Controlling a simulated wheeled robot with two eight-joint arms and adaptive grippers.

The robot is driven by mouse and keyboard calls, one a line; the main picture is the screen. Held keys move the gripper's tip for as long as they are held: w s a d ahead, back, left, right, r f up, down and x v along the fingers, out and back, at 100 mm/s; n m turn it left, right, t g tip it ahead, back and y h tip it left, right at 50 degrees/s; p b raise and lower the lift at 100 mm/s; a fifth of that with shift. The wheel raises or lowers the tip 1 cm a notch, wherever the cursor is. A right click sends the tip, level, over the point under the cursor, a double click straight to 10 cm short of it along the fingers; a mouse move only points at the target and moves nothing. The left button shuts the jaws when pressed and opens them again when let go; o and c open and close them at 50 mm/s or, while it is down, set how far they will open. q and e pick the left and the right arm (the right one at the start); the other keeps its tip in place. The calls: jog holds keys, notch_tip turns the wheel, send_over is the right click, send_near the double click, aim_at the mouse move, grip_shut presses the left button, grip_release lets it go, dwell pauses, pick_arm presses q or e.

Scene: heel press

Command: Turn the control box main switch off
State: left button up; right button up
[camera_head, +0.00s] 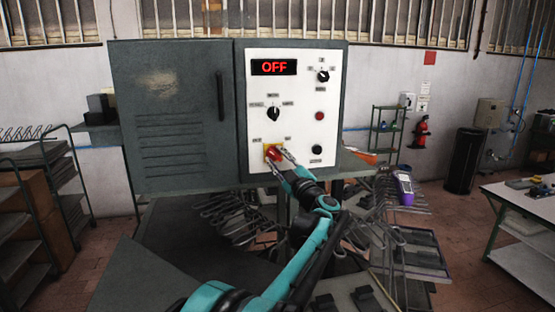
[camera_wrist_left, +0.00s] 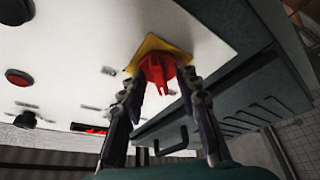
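The control box panel (camera_head: 322,102) is white, on a dark grey cabinet. Its display (camera_head: 274,67) reads OFF in red. The main switch, a red rotary knob (camera_head: 271,152) on a yellow square plate, sits at the panel's lower left. In the left wrist view the red knob (camera_wrist_left: 158,70) stands out from the yellow plate. My left gripper (camera_head: 280,159) is at the knob, its fingers spread on either side. In the wrist view the fingers of the left gripper (camera_wrist_left: 163,85) stand apart, with gaps visible beside the knob. My right gripper is not in view.
Two black selectors, the upper one (camera_head: 323,76) and the middle one (camera_head: 273,114), a red button (camera_head: 319,116) and a black button (camera_head: 317,149) share the panel. Metal racks with hanging parts stand below. A white table (camera_head: 520,208) is at the right.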

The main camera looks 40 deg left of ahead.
pick_arm(q)
jog(key=v, duration=1.2)
jog(key=shift+f, duration=0.15)
